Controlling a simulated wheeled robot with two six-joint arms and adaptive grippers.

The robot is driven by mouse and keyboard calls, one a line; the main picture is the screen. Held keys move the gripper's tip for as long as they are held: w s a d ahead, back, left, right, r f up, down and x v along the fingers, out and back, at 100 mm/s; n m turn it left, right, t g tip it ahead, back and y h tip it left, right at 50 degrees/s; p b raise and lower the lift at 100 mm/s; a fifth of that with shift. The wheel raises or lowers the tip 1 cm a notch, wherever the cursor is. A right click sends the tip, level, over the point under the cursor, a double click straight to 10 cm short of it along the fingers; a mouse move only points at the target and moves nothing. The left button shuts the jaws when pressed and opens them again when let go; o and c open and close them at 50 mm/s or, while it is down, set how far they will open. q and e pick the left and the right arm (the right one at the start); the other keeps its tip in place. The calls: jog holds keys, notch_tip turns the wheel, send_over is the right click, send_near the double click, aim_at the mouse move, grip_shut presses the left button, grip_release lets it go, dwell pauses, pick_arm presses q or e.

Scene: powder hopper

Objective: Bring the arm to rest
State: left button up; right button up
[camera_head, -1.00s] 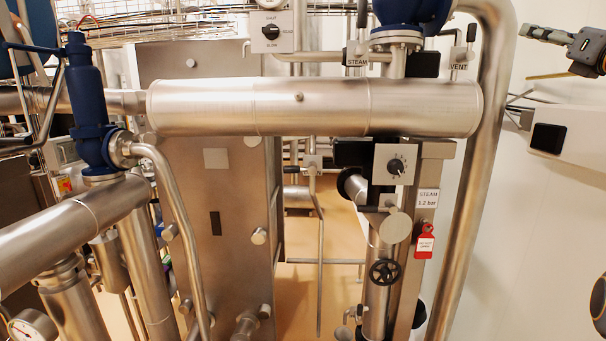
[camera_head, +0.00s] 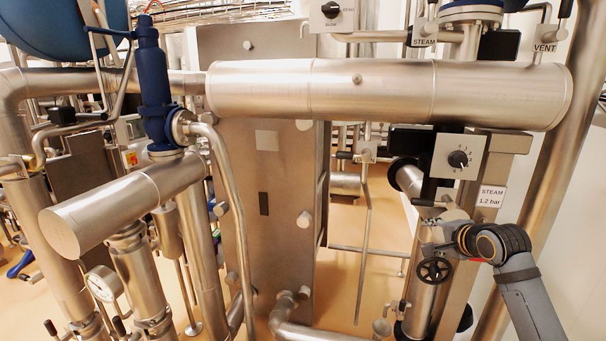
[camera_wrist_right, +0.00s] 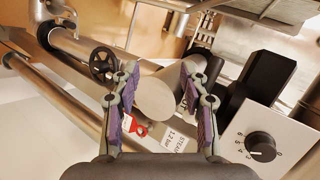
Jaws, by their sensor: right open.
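My right gripper (camera_head: 436,232) reaches in from the lower right in the head view, in front of the vertical steam pipe. In the right wrist view its two purple-padded fingers (camera_wrist_right: 160,82) are spread apart with nothing gripped. A round metal disc (camera_wrist_right: 156,98) shows between and beyond them; I cannot tell whether they touch it. The black handwheel (camera_head: 434,270) is just below the gripper in the head view and left of the fingers in the wrist view (camera_wrist_right: 103,62). My left gripper is not in view.
A dial plate (camera_head: 458,158) and a STEAM 1.2 bar label (camera_head: 490,196) are close above the gripper. A red tag (camera_wrist_right: 133,127) hangs near the fingers. A thick horizontal pipe (camera_head: 390,92) crosses above.

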jog(key=s+a+f+n+g, duration=0.1)
jog(key=s+a+f+n, duration=0.25)
jog(key=f, duration=0.35)
jog(key=s+a+f+n+g, duration=0.2)
jog(key=s+f, duration=0.3)
jog(key=f, duration=0.1)
jog(key=s+a+f+n+g+h, duration=0.15)
jog(key=s+f+n, duration=0.3)
jog(key=s, duration=0.45)
jog(key=s+a+f+n+g, duration=0.1)
jog(key=s+f+n+g, duration=0.15)
jog(key=s+f, duration=0.4)
jog(key=s+a+f+n+g, duration=0.15)
jog(key=s+f+n, duration=0.25)
jog(key=s, duration=0.7)
notch_tip(320, 180, down, 25)
jog(key=s+d+g, duration=0.1)
jog(key=s+d, duration=0.1)
jog(key=s+d+f+g, duration=0.1)
jog(key=s+f, duration=1.6)
jog(key=s, duration=0.2)
jog(key=shift+s+d+f+m, duration=0.2)
jog(key=shift+d+f+m, duration=0.1)
jog(key=shift+d+m, duration=0.05)
